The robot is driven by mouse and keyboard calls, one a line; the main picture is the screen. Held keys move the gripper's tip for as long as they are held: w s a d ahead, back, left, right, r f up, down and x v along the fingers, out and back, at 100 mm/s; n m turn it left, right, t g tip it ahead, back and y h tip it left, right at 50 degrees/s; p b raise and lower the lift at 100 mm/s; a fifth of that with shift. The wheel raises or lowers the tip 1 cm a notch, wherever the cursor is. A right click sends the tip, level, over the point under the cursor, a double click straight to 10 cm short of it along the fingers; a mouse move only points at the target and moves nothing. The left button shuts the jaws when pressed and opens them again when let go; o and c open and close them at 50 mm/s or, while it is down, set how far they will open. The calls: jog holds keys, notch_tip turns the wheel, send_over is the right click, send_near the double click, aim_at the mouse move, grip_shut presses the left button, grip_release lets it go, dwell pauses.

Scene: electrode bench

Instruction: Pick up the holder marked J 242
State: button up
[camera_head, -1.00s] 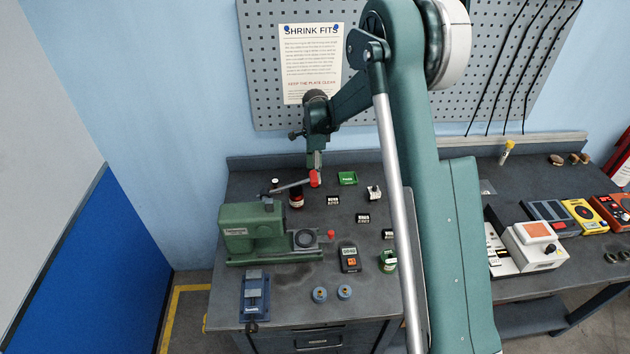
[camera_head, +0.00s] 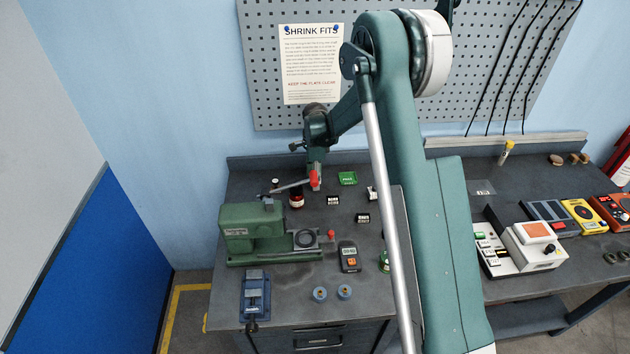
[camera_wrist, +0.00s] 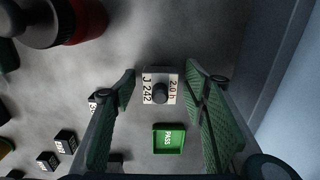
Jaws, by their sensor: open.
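The holder marked J 242 (camera_wrist: 153,92) is a small dark block with a round dark knob and white labels reading "J 242" and "2.0 h". It stands upright on the bench in the wrist view. My gripper (camera_wrist: 161,74) is open, with one green ribbed finger to each side of the holder and a visible gap on both sides. In the head view my gripper (camera_head: 315,165) is low over the back of the bench, behind the red lever knob. The holder cannot be made out there.
A green PASS tray (camera_wrist: 169,139) lies close to the holder. Several small labelled blocks (camera_wrist: 66,141) stand to the left in the wrist view. A red-and-black object (camera_wrist: 62,22) is at upper left. The green press (camera_head: 250,232) stands in front, and the wall is close behind.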

jog(key=shift+c, duration=0.5)
jog(key=c, duration=1.1)
jog(key=shift+r, duration=0.1)
jog(key=shift+r, duration=4.9)
